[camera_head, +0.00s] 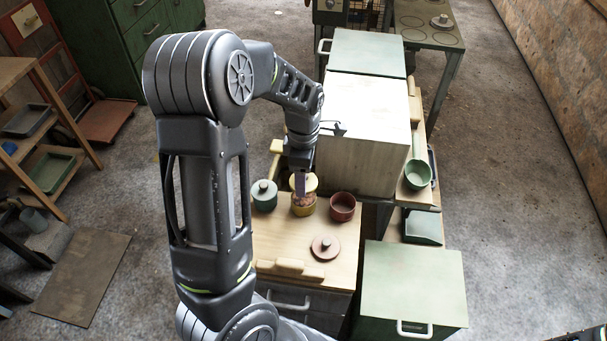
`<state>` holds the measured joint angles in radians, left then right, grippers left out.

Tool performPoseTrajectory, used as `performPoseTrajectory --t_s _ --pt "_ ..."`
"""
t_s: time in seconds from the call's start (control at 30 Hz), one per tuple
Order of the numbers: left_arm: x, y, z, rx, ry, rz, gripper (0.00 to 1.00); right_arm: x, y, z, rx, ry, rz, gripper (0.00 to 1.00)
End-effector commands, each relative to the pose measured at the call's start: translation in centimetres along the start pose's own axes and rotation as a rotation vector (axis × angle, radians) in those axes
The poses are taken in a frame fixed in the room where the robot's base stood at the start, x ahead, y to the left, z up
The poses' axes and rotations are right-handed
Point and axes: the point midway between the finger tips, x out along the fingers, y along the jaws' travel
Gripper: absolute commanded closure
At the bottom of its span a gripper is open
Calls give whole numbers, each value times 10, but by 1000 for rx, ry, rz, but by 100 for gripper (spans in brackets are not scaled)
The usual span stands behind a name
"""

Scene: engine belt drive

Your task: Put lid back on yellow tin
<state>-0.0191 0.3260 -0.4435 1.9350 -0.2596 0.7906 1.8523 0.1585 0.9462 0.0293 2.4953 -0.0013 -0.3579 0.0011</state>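The yellow tin (303,210) stands on a wooden worktop, uncovered, with brownish-pink contents showing at its top. The yellow lid (313,184) is just above and slightly behind the tin's opening, apart from the rim as far as I can see. My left gripper (300,186) points down at the lid and appears shut on it; its fingers hide the lid's knob and part of the tin. My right gripper is not in view.
A green lidded tin (264,195) stands left of the yellow tin. An open red tin (342,206) stands right of it, and its red lid (325,247) lies in front. A tall pale cabinet (368,135) rises close behind on the right.

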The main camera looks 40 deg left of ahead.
Motion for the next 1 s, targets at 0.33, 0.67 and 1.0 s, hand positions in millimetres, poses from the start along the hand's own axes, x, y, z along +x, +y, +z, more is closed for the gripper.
performPoseTrajectory --t_s 0.33,0.67,1.0 --pt "37 0 0 0 0 -1 73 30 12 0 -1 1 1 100" --pt "51 0 0 1 1 -1 73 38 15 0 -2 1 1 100" --pt "51 0 0 0 1 0 73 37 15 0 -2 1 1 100"
